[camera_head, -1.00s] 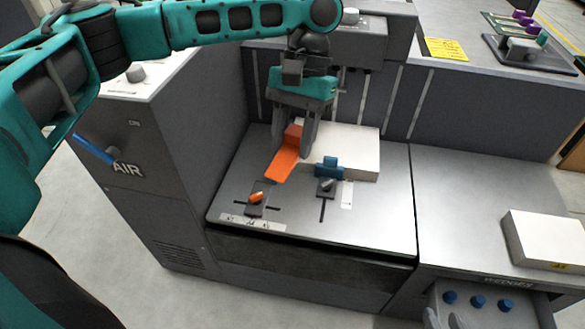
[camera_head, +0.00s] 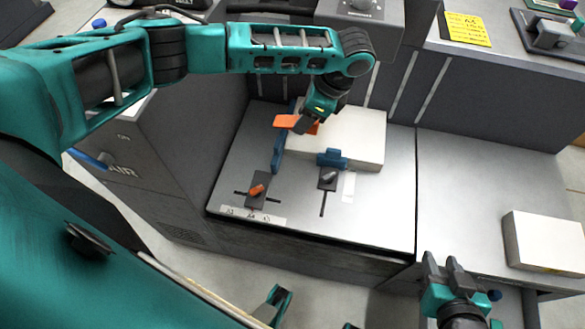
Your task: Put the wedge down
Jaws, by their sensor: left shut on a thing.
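The orange wedge (camera_head: 286,121) is in my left gripper (camera_head: 308,123), held above the left end of the white paper stack (camera_head: 345,137) on the feed table. The gripper covers part of the wedge, and the gap beneath it is hard to judge. My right gripper (camera_head: 440,263) is low at the right, by the table's front edge. Its two fingers stand apart with nothing visible between them.
A blue side guide (camera_head: 278,152) stands left of the stack and a blue stop (camera_head: 331,158) at its front. An orange-knobbed slider (camera_head: 257,189) lies ahead. Another white stack (camera_head: 545,240) sits right. The metal top between is clear.

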